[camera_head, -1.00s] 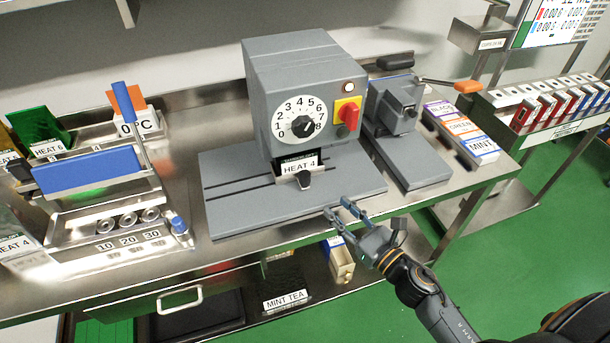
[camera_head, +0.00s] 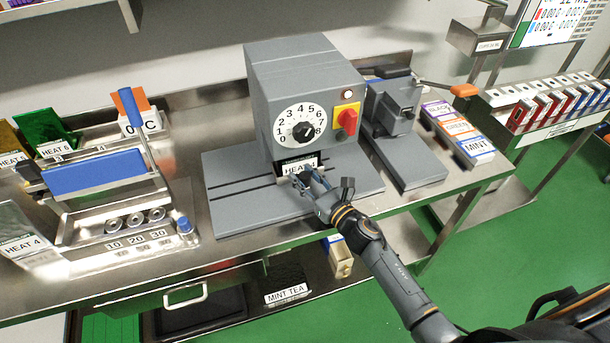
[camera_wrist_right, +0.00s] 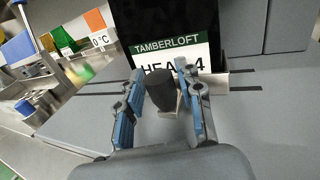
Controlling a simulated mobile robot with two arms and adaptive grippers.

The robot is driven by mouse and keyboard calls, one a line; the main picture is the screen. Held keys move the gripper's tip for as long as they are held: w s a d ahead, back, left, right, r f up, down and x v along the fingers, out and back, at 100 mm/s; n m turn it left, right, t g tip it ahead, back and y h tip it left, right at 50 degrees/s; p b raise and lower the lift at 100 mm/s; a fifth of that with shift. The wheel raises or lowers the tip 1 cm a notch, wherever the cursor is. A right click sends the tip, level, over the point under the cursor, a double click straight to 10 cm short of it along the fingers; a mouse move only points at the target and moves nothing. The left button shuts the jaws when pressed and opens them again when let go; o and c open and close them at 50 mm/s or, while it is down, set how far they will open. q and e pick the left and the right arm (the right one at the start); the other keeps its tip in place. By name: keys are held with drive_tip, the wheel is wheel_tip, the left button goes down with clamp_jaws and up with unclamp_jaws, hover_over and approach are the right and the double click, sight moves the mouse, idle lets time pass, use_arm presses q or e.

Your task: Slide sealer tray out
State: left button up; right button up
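The grey sealer (camera_head: 303,85) stands on the bench with a dial and a red knob. Its tray, carrying a packet labelled HEAT 4 (camera_head: 298,167), sits in the opening at the sealer's front. In the right wrist view the packet (camera_wrist_right: 170,50) stands upright behind the tray's dark knob (camera_wrist_right: 161,88). My right gripper (camera_head: 305,178) is at the tray front. In the wrist view the right gripper (camera_wrist_right: 157,100) has its blue-padded fingers apart, one on each side of the knob, with gaps visible. My left gripper is not in view.
Rails run across the sealer's grey base plate (camera_head: 235,215). A second grey device (camera_head: 395,105) and tea boxes (camera_head: 458,135) stand to the right. Green floor is open in front.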

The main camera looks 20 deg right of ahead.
clamp_jaws()
drive_tip(key=shift+a, duration=0.75)
drive_tip(key=a+b, duration=0.1)
drive_tip(key=a, duration=0.3)
drive_tip(key=a+b, duration=0.1)
drive_tip(key=a, duration=0.4)
drive_tip(key=a+b, duration=0.2)
drive_tip(key=a, duration=0.2)
drive_tip(key=shift+s+a, duration=0.25)
drive_tip(key=shift+a, duration=0.15)
drive_tip(key=shift+s+a, duration=0.1)
drive_tip(key=shift+a, duration=0.95)
